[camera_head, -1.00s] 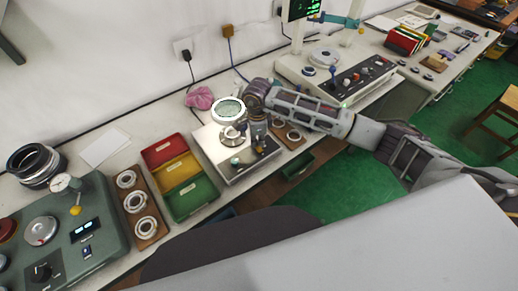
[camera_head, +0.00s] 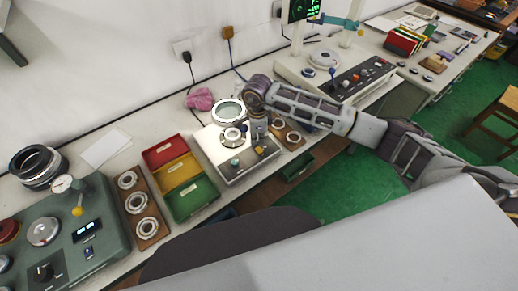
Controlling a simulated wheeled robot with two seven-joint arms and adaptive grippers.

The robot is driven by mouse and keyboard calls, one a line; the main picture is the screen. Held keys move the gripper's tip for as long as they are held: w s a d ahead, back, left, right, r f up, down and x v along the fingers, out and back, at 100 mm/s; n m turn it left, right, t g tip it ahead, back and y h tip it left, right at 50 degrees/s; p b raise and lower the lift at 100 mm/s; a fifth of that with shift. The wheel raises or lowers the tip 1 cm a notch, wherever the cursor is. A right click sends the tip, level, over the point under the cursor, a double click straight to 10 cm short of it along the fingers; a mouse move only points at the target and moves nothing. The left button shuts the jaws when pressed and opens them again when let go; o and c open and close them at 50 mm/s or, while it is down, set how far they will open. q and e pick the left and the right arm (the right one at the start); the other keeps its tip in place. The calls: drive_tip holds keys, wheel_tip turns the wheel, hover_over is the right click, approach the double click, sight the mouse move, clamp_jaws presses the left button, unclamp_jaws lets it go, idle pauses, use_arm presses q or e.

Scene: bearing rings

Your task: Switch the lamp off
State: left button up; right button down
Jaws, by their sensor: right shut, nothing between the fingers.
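The lamp (camera_head: 215,112) is a white ring around a greenish lens, above the back of a small white-topped instrument (camera_head: 213,148). A metal bearing ring (camera_head: 231,136) sits on that instrument. My right gripper (camera_head: 258,139) points down over the instrument's right part, to the right of and below the lamp head in the picture. It is shut and empty. Its fingertips are small here, and I cannot tell whether they touch the instrument. The lamp's switch cannot be made out clearly. My left gripper is not in view.
Red, yellow and green trays (camera_head: 203,200) and a wooden holder with bearing rings (camera_head: 164,232) stand left of the instrument. Another ring holder (camera_head: 300,143) lies to its right, partly behind my arm. A pink cloth (camera_head: 199,98) lies near the wall.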

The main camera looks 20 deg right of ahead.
sight(258, 149)
wheel_tip(258, 149, up, 5)
drive_tip(key=shift+f+p, duration=0.15)
drive_tip(key=shift+p, duration=0.8)
drive_tip(key=shift+s+f, duration=0.1)
idle(0.5)
